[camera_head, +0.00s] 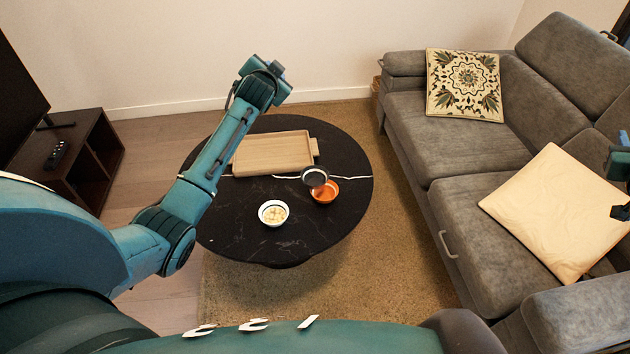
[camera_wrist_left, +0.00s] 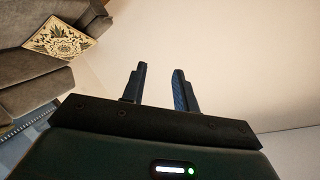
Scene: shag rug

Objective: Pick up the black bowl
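The black bowl (camera_head: 314,177) is on the round black table, right of its middle. It appears to touch or overlap the back left of an orange bowl (camera_head: 325,192); I cannot tell whether it rests on its rim. My left gripper is raised beyond the table's far side, well away from the black bowl. In the left wrist view its two fingers (camera_wrist_left: 160,75) are apart with nothing between them, facing the bare wall. The black bowl is not in that view. Part of my right arm's end (camera_head: 621,190) shows at the right edge; its fingers are unclear.
The round table (camera_head: 230,240) also holds a wooden tray (camera_head: 272,153) at the back and a white bowl (camera_head: 273,213) with food in it at the front. A grey sofa (camera_head: 410,120) with cushions stands right. A dark cabinet (camera_head: 90,165) with a remote stands left.

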